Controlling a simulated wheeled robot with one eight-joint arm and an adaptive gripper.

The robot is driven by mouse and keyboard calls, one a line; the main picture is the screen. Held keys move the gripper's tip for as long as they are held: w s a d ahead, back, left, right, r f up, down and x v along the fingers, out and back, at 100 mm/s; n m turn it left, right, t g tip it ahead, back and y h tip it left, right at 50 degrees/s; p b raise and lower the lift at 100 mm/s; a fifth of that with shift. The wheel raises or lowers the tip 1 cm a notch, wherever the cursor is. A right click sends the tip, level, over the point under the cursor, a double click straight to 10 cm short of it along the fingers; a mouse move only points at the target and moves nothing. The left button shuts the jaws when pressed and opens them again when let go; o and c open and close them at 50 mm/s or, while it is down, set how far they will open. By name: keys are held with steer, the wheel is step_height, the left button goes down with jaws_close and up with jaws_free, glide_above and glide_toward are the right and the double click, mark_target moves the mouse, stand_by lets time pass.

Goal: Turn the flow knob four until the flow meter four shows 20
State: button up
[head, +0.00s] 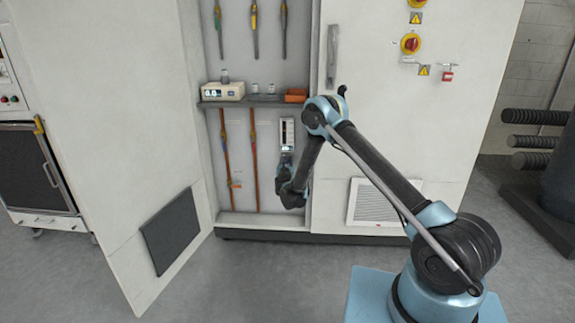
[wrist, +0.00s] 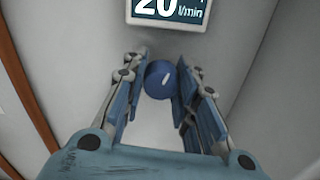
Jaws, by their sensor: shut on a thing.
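The flow meter (head: 287,132) is a white upright unit on the cabinet's back wall, just above my gripper in the head view. In the wrist view its display (wrist: 168,10) reads 20 l/min, with the top cut off. My gripper (wrist: 158,75) is shut on the knob, one finger on each side. In the head view my gripper (head: 286,164) hides the knob.
A shelf (head: 222,104) above the meter holds a white device with a display (head: 222,91), small glass vessels and an orange block (head: 296,95). Orange-brown pipes (head: 254,160) run down the wall left of the meter. The open cabinet door (head: 130,110) stands at the left.

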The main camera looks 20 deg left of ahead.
steer(key=o, duration=1)
steer(key=shift+o, duration=0.2)
steer(key=v, duration=0.7)
steer(key=shift+s, duration=0.3)
